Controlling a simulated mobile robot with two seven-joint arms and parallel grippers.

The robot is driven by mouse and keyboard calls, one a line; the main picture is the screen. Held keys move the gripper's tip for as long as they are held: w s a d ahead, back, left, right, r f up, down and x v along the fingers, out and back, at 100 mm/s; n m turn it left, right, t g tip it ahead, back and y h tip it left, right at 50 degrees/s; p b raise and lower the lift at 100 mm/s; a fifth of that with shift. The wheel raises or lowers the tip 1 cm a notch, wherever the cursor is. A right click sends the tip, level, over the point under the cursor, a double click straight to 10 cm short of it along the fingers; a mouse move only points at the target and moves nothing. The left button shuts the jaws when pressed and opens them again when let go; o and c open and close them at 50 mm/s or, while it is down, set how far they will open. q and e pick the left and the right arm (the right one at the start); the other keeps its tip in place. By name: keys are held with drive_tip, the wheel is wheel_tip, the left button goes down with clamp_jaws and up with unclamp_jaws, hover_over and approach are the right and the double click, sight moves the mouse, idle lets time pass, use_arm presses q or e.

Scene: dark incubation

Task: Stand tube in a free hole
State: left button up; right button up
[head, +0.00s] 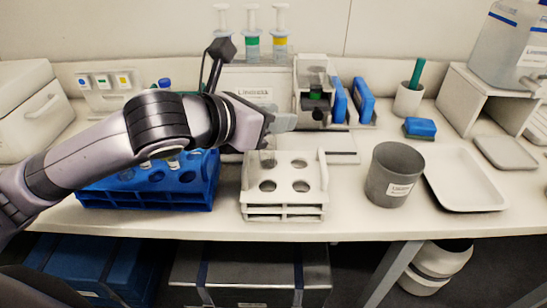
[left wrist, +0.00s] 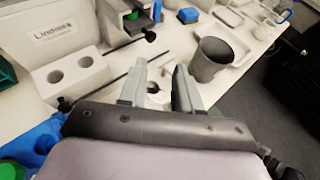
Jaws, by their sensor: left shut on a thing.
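My left gripper (head: 284,122) is shut on a clear tube (head: 268,156) above the back left of the white rack (head: 284,212). The tube is faint and looks roughly upright. I cannot tell whether its lower end is inside the back left hole or just above it. The two front holes and the back right hole of the white rack look empty. In the left wrist view the gripper's fingers (left wrist: 160,82) point away from me, and the tube between them is hard to make out. The blue rack (head: 150,198) stands left of the white rack, partly hidden by my left arm. My right gripper is out of view.
A grey beaker (head: 394,175) stands right of the white rack, beside a white tray (head: 465,180). A device with a dark knob (head: 313,90) and blue blocks (head: 362,99) stand behind. A blue-topped item (head: 420,127) lies further right. The counter's front edge is close to both racks.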

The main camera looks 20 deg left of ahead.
sight(273, 159)
use_arm(q)
drive_tip(key=shift+f+b, duration=0.5)
drive_tip(key=shift+f, duration=3.45)
drive_tip(key=shift+f, duration=0.1)
drive_tip(key=shift+f, duration=0.5)
drive_tip(key=o, duration=1)
